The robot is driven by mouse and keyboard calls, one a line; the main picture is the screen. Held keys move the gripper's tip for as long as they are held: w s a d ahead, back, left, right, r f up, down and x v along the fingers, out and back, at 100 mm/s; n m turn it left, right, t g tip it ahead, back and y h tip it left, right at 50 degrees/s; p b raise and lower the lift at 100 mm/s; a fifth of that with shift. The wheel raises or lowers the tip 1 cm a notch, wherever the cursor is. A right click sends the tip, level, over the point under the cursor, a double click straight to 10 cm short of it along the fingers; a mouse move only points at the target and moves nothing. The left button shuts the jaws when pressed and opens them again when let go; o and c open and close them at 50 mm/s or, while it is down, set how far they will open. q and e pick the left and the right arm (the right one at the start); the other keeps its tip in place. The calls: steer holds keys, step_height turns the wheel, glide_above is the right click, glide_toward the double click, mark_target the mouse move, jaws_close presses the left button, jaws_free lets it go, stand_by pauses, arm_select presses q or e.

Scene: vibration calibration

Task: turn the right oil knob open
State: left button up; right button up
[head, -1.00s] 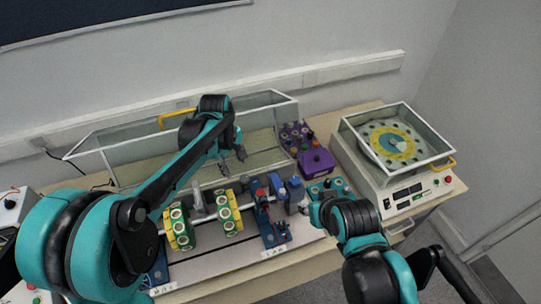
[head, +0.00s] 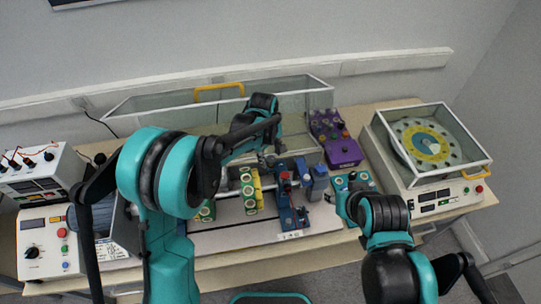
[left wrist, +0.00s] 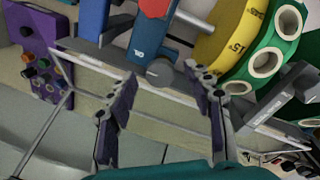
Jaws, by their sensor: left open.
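My left gripper (head: 266,160) is behind the blue and red device in the head view. In the left wrist view the two dark fingers of this gripper (left wrist: 163,84) are apart, with nothing held between them. A grey round knob (left wrist: 160,72) at the end of the blue device (left wrist: 150,42) shows in the gap between the fingertips; I cannot tell whether they touch it, or whether it is the right oil knob. In the head view the arm and gripper hide this knob.
Green and yellow ring blocks (head: 250,190) stand left of the blue device (head: 291,197). A purple control box (head: 345,153) is behind to the right. A glass-covered disc machine (head: 440,150) stands at the right. A glass case (head: 318,100) lies behind the gripper.

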arm_select(q)
steer(key=c, duration=1.2)
steer(key=shift+o, duration=0.2)
steer(key=shift+m, duration=0.3)
steer(key=m+b, duration=0.1)
steer(key=m, duration=0.1)
steer(key=shift+m, duration=0.4)
steer(key=m+b, duration=0.1)
steer(key=m, duration=0.4)
steer(key=shift+w+a+m+g+b, duration=0.1)
steer(key=shift+m+g+b, duration=0.2)
steer(key=shift+g+b, duration=0.1)
steer(key=m, duration=0.4)
steer(key=shift+b, duration=0.35)
steer(key=shift+w+m+g, duration=0.15)
steer(key=shift+m+g, duration=0.25)
steer(key=shift+m, duration=2.1)
